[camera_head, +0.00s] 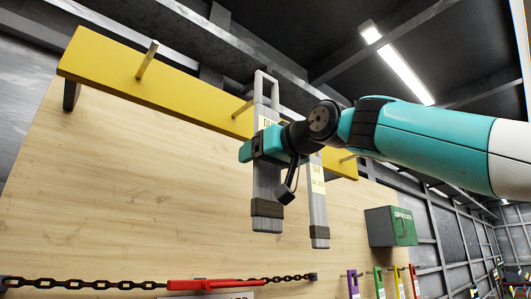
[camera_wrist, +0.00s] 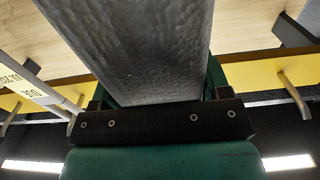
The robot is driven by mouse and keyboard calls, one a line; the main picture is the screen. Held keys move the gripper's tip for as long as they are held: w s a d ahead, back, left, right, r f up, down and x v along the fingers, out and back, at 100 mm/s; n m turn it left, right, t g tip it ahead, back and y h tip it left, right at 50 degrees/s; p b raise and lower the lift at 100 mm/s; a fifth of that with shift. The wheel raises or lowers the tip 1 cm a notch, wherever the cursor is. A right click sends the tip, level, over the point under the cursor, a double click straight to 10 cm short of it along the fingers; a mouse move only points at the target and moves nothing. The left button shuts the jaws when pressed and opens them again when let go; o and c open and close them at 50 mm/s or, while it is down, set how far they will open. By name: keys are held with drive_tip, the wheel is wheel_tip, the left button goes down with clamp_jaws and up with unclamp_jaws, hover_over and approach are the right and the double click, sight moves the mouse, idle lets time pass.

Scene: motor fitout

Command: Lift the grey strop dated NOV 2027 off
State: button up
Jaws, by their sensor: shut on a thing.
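My gripper (camera_head: 264,147) is shut on a grey strop (camera_head: 266,185) in front of the yellow rail. The strop hangs nearly upright, with a loop at its top and a dark band near its lower end. Its label shows "DUE" above the jaws; the date is covered. The loop is beside a rail peg (camera_head: 242,109); I cannot tell whether the peg passes through it. In the wrist view the held strop (camera_wrist: 130,45) fills the upper middle. A second grey strop (camera_head: 319,212) hangs just to the right; its label date is too small to read.
The yellow rail (camera_head: 190,95) with pegs runs across the wooden board (camera_head: 120,180). A green box (camera_head: 391,227) is at the right. A black chain (camera_head: 90,284) and a red bar (camera_head: 215,285) are below. Several coloured tags (camera_head: 379,283) hang at lower right.

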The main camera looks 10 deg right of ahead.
drive_tip(key=f+p+x, duration=0.1)
drive_tip(key=p+x, duration=0.2)
drive_tip(key=x, duration=0.4)
idle(0.9)
drive_tip(key=shift+w+a, duration=0.1)
drive_tip(key=shift+s+d+r, duration=0.3)
drive_tip(key=shift+s+r, duration=0.1)
drive_tip(key=shift+s, duration=0.1)
drive_tip(key=shift+s+d, duration=0.1)
drive_tip(key=shift+s, duration=0.05)
idle(0.3)
drive_tip(key=shift+b+v, duration=1.2)
drive_tip(key=shift+v, duration=0.85)
drive_tip(key=shift+s, duration=0.1)
